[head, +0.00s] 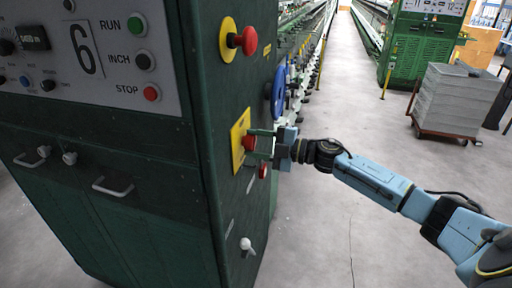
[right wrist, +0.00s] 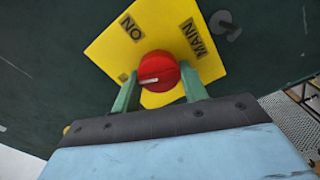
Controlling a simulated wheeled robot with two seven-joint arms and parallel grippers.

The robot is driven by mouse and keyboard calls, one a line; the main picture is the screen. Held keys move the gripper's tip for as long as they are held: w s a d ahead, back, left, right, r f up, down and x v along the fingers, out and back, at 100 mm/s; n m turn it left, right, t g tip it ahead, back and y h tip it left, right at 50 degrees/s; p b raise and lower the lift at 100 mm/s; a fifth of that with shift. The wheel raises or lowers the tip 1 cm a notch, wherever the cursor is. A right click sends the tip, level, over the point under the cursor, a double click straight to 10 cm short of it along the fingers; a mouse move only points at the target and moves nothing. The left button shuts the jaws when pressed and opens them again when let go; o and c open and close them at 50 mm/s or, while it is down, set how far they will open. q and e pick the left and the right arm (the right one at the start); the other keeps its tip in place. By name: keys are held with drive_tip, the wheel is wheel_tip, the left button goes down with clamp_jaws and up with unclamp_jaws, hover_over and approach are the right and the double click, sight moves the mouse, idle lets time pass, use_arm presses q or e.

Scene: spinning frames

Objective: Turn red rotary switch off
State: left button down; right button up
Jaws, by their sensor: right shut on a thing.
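The red rotary switch (right wrist: 158,70) sits on a yellow plate (right wrist: 112,48) marked ON and MAIN. In the right wrist view its white pointer line lies nearly level, pointing left. In the head view the yellow plate (head: 238,140) is on the side of the green machine, and the red switch (head: 249,143) shows between my fingers. My right gripper (right wrist: 158,88) has one green finger on each side of the red knob and is shut on it. The gripper also shows in the head view (head: 256,144). My left gripper is not in view.
A red mushroom button (head: 246,41) on a yellow disc is above the switch. A blue handwheel (head: 278,92) and a small red button (head: 263,171) are nearby. A white-knobbed lever (head: 246,244) is below. A grey cart (head: 457,99) stands right; the floor between is clear.

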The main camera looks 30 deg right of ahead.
drive_tip(key=shift+f+n+b, duration=0.15)
drive_tip(key=shift+n+b, duration=1)
drive_tip(key=shift+n, duration=1.05)
drive_tip(key=o, duration=0.9)
drive_tip(key=shift+o, duration=0.2)
drive_tip(key=shift+s, duration=0.1)
drive_tip(key=b+v, duration=0.2)
drive_tip(key=v, duration=1.1)
drive_tip(key=shift+d, duration=0.1)
